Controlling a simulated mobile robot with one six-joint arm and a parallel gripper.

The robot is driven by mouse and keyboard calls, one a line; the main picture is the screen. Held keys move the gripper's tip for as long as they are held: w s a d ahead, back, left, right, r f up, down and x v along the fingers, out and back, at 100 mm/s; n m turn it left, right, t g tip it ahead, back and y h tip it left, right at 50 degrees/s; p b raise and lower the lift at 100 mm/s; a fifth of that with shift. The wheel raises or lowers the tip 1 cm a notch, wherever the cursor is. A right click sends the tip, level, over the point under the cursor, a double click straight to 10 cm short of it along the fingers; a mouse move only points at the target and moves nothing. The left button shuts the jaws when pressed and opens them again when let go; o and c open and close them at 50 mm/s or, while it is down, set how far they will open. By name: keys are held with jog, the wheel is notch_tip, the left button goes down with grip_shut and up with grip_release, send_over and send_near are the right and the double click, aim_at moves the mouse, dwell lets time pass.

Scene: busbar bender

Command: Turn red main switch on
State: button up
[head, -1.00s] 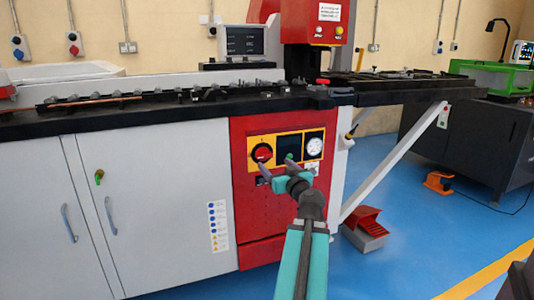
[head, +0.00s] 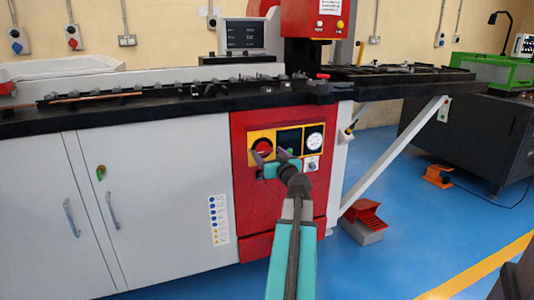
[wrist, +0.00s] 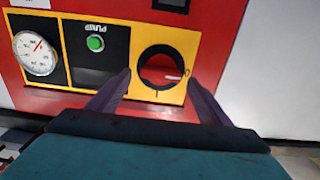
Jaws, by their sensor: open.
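The red main switch (head: 262,146) is a round rotary knob on a yellow plate at the left of the control panel on the red cabinet. In the wrist view, the switch (wrist: 160,68) shows a dark ring, a red middle and a white mark towards the right. My gripper (head: 270,154) is open in front of the panel, just below and right of the knob in the head view. In the wrist view the two fingers of my gripper (wrist: 158,78) stand either side of the knob's lower part. I cannot tell whether they touch it.
A green button (wrist: 95,43) on a black plate and a round gauge (wrist: 39,54) sit beside the switch. The black worktop (head: 150,107) juts out above the panel. A red foot pedal (head: 366,216) stands on the blue floor at the right.

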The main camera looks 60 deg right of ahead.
jog(key=shift+x, duration=1.1)
jog(key=c, duration=0.9)
jog(key=shift+d, duration=0.15)
jog(key=shift+c, duration=0.7)
